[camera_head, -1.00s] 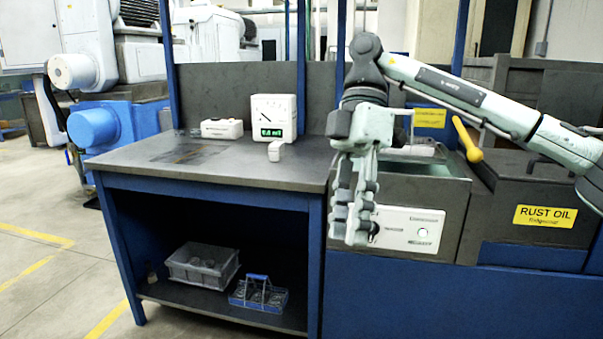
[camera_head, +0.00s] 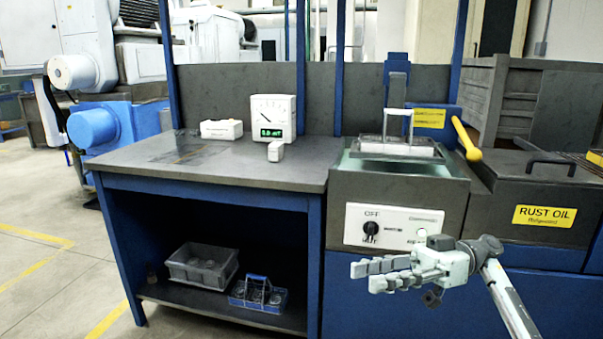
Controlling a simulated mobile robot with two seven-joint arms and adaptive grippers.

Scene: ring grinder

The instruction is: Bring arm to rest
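My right gripper (camera_head: 372,275) hangs in front of the blue lower front of the machine, its fingers pointing left. My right arm (camera_head: 507,300) comes in from the lower right corner. My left gripper is not in view.
A metal-topped table (camera_head: 215,172) holds a white meter (camera_head: 273,118) and small white boxes. Its shelf bears a grey crate (camera_head: 201,269) and a blue carrier (camera_head: 258,294). On the right are a basin with a framed tray (camera_head: 397,148), a yellow-handled lever (camera_head: 466,139) and a rust oil tank (camera_head: 545,216).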

